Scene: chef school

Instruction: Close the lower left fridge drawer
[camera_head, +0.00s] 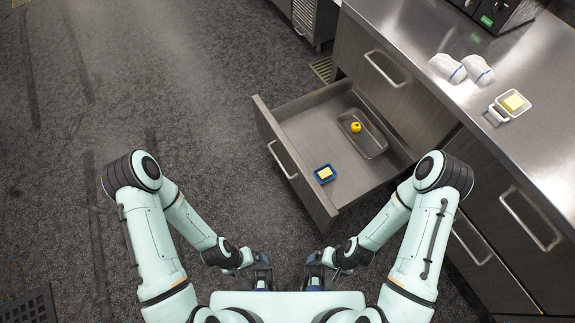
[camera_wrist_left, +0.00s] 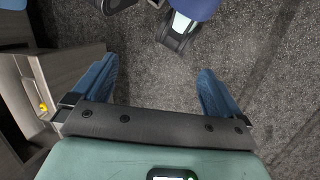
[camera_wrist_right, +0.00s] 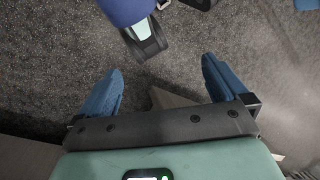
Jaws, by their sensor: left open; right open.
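The lower left fridge drawer (camera_head: 312,124) is pulled well out of the steel counter unit. Its front panel with a bar handle (camera_head: 282,160) faces left. Inside are a metal tray (camera_head: 371,146) with a small yellow item (camera_head: 356,127) and a blue dish with a yellow block (camera_head: 325,173). My left gripper (camera_head: 262,279) and right gripper (camera_head: 314,279) are low in the head view, in front of my body, apart from the drawer. Both are open and empty. In the left wrist view part of the drawer (camera_wrist_left: 40,72) shows at the left, beyond the fingers (camera_wrist_left: 152,88). The right fingers (camera_wrist_right: 160,85) are spread.
The upper left drawer (camera_head: 384,68) and the right-hand drawers (camera_head: 528,215) are shut. White folded cloths (camera_head: 462,69) and a dish with a yellow block (camera_head: 513,103) rest on the counter (camera_head: 440,30). The floor (camera_head: 170,90) left of the drawer is clear.

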